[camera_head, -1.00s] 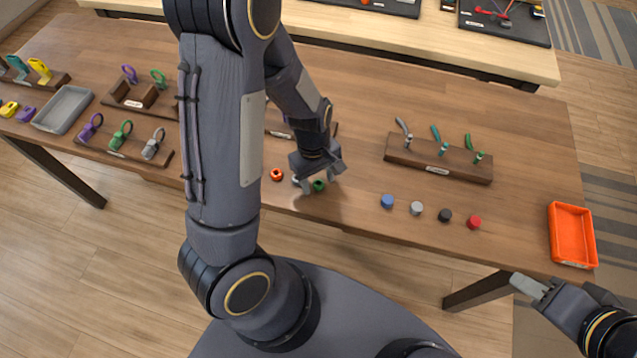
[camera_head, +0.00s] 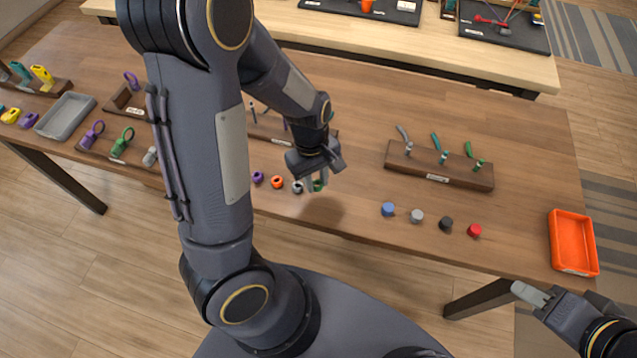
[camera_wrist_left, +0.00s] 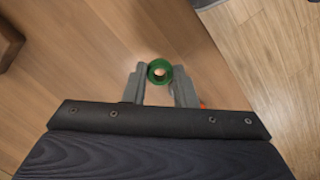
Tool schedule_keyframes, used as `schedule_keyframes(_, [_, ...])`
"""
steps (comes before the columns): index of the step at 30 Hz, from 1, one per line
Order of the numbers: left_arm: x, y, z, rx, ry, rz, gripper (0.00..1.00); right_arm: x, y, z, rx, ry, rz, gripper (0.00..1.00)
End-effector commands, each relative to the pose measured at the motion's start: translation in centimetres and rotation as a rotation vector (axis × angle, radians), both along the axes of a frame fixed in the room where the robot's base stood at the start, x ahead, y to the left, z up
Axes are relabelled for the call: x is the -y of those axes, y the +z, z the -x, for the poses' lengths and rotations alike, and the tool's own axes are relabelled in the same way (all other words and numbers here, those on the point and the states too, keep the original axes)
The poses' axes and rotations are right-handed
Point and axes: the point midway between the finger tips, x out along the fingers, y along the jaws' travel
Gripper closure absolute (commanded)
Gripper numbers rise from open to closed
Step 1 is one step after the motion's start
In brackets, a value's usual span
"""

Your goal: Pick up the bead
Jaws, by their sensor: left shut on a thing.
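The green bead (camera_head: 319,185) is between the fingertips of my left gripper (camera_head: 316,184), above the table near its front edge. In the left wrist view, the bead (camera_wrist_left: 160,71) is a green ring with its hole showing, and the fingers of my left gripper (camera_wrist_left: 159,82) are shut on it from both sides. My right gripper (camera_head: 531,293) is at the lower right, off the table's front edge and apart from any object. Its fingertips look close together, but I cannot tell whether it is open or shut.
Purple (camera_head: 257,177), orange (camera_head: 277,182) and grey (camera_head: 297,187) beads lie left of my left gripper. Blue, grey, black and red pieces (camera_head: 446,224) stand in a row to the right. A wooden rack (camera_head: 440,168) is behind them. An orange tray (camera_head: 573,243) is at the far right.

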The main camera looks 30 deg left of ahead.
Motion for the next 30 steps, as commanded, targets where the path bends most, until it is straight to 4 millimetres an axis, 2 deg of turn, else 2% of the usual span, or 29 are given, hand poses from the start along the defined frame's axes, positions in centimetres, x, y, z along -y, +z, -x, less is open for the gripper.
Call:
schedule_keyframes(1, [-0.2,1.6,1.1,0.004,-0.001,0.005,0.96,0.0,0.4,0.0,0.000,0.000,0.000,0.64])
schedule_keyframes(6, [-1.1,6.0,4.5,0.005,0.000,0.008,0.96,0.0,1.8,0.0,0.000,0.000,0.000,0.64])
schedule_keyframes(9, [-1.9,6.7,7.2,0.002,0.002,0.007,0.96,0.0,2.1,0.0,0.000,0.000,0.000,0.64])
schedule_keyframes(15, [-3.0,8.2,10.7,0.000,0.002,0.005,0.96,0.0,3.0,0.0,0.000,0.000,0.000,0.64])
schedule_keyframes(21, [-3.5,8.9,12.5,-0.003,0.002,0.002,0.96,0.0,3.3,0.0,0.000,0.000,0.000,0.64])
schedule_keyframes(30, [-3.7,9.0,12.9,-0.004,0.001,0.001,0.96,0.0,3.3,0.0,0.000,0.000,0.000,0.64])
